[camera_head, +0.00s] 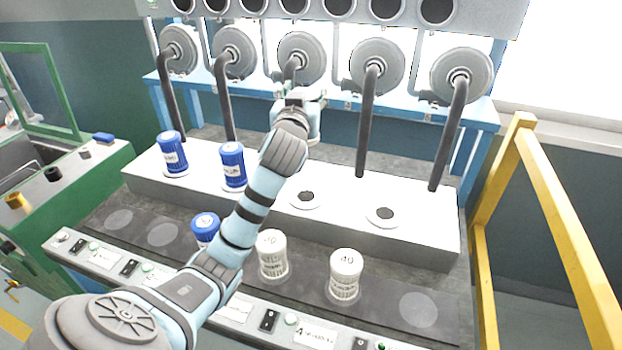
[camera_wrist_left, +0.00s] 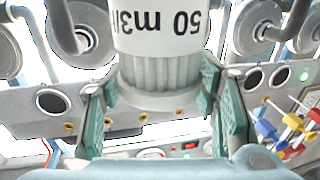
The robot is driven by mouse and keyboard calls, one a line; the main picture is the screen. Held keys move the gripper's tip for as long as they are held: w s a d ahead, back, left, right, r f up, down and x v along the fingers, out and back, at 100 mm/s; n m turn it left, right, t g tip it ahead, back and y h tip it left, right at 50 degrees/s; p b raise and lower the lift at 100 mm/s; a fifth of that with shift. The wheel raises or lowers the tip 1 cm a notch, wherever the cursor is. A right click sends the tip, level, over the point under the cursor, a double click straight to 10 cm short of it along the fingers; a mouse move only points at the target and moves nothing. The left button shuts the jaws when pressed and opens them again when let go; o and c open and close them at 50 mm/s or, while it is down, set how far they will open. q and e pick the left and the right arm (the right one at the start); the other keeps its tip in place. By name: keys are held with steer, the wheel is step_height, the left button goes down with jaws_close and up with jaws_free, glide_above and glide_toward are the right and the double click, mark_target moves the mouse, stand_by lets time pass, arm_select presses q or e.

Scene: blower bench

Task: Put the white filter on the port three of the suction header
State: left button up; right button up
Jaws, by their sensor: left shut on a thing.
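My left gripper (camera_head: 303,98) is raised in front of the middle blower in the head view. In the left wrist view, the gripper (camera_wrist_left: 160,105) is shut on a white filter (camera_wrist_left: 160,70) with a ribbed grey-white band and "50 m3" lettering upside down. The head view does not clearly show this filter behind the gripper. The white suction header (camera_head: 420,232) carries two blue filters (camera_head: 172,154) (camera_head: 232,166) at its left. Two ports (camera_head: 306,199) (camera_head: 384,215) to their right are bare. My right gripper is not in view.
Two white filters (camera_head: 271,255) (camera_head: 345,275) and a blue filter (camera_head: 206,229) stand on the dark front shelf, which has empty round spots (camera_head: 418,309). Dark pipes (camera_head: 368,130) drop from the blowers (camera_head: 378,66). A yellow rail (camera_head: 560,210) stands at the right.

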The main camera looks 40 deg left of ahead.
arm_select(q)
step_height(320, 180, down, 17)
steer(key=b, duration=0.4)
steer(key=shift+s+d+f, duration=0.15)
steer(key=shift+s+f, duration=0.05)
steer(key=shift+s, duration=0.05)
steer(key=o, duration=1.3)
steer(key=v, duration=1.2)
steer(key=shift+p, duration=0.35)
steer(key=shift+r, duration=0.1)
